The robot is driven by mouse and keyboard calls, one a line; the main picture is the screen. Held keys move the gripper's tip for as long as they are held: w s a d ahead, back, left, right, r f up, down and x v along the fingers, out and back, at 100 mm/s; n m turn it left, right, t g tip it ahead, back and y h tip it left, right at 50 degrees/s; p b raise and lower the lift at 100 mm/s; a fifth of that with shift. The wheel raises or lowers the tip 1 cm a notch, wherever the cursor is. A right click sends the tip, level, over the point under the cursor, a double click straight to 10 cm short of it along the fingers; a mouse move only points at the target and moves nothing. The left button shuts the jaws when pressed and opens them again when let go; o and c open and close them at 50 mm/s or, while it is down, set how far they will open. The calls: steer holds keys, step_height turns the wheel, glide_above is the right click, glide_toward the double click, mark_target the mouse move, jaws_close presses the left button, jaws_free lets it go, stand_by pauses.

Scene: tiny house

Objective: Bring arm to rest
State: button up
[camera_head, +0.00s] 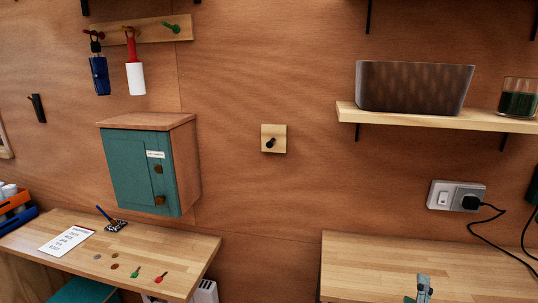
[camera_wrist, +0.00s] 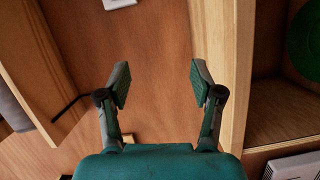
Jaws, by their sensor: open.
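My gripper (camera_wrist: 160,82) is open in the wrist view, with its two fingers spread apart and nothing between them. Bare wood-panelled wall shows behind the gap. In the head view only the tip of my gripper (camera_head: 424,285) shows, at the bottom edge in front of the right wooden worktop (camera_head: 365,262). The rest of the arm is out of view there.
A teal wall cabinet (camera_head: 130,165) hangs above the left worktop (camera_head: 195,250), which holds a paper, coins and small keys. A shelf (camera_head: 395,117) carries a dark planter (camera_head: 412,87) and a glass (camera_head: 518,98). A socket with a plugged cable (camera_head: 457,196) is at right.

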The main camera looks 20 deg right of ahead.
steer(key=s+a+f+t+y, duration=0.2)
steer(key=s+a+f+y, duration=0.25)
steer(key=a+f, duration=0.35)
steer(key=s+a+f+t+y, duration=0.2)
steer(key=s+a+f+y, duration=0.25)
steer(key=a+f, duration=0.4)
steer(key=s+a+m+y, duration=0.2)
steer(key=s+a, duration=0.3)
steer(key=s, duration=0.4)
steer(key=s+a+m+y, duration=0.2)
steer(key=s+a+m, duration=0.2)
steer(key=s, duration=0.6)
steer(key=shift+s+a+r+m+g, duration=0.15)
steer(key=shift+a+r+m+g, duration=0.15)
steer(key=shift+a+r, duration=0.2)
